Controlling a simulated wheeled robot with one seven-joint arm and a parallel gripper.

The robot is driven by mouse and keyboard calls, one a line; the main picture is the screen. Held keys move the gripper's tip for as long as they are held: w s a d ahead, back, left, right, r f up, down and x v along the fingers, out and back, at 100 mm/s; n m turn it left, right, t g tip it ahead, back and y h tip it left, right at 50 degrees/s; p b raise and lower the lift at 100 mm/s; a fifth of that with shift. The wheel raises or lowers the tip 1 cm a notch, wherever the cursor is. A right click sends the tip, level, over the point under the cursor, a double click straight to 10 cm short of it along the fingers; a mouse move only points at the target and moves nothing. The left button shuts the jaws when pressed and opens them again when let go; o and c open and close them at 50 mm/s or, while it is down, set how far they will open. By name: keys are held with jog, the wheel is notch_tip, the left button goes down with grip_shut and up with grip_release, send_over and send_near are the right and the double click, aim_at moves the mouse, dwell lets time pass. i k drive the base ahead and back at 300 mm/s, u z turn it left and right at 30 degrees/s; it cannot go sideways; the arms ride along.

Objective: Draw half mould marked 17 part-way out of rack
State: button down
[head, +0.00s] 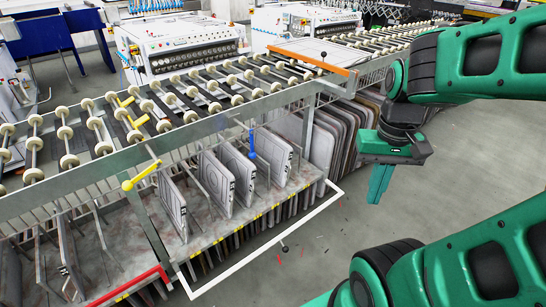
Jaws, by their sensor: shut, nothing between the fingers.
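Several grey half moulds stand upright on edge in the rack (235,233) below the roller conveyor. Four stand apart at the front: the leftmost (171,204), a second (212,183), a third (239,171) and the rightmost (271,157). Small dark marks show on their near edges, but they are too small to read, so I cannot tell which is 17. My gripper (377,188) hangs right of the rack over the grey floor, pointing down. Its green fingers are together and empty, well apart from the moulds.
The roller conveyor (165,110) runs above the rack. A yellow-knobbed lever (128,185), a blue handle (252,145) and a white bar frame (238,262) are at the rack front. More plates (322,145) stand packed at right. Floor (430,190) beside the rack is open.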

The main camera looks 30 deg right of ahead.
aim_at(278, 152)
jog(key=k, duration=0.6)
jog(key=z, duration=0.65)
jog(key=i, duration=1.9)
jog(key=u, duration=0.75)
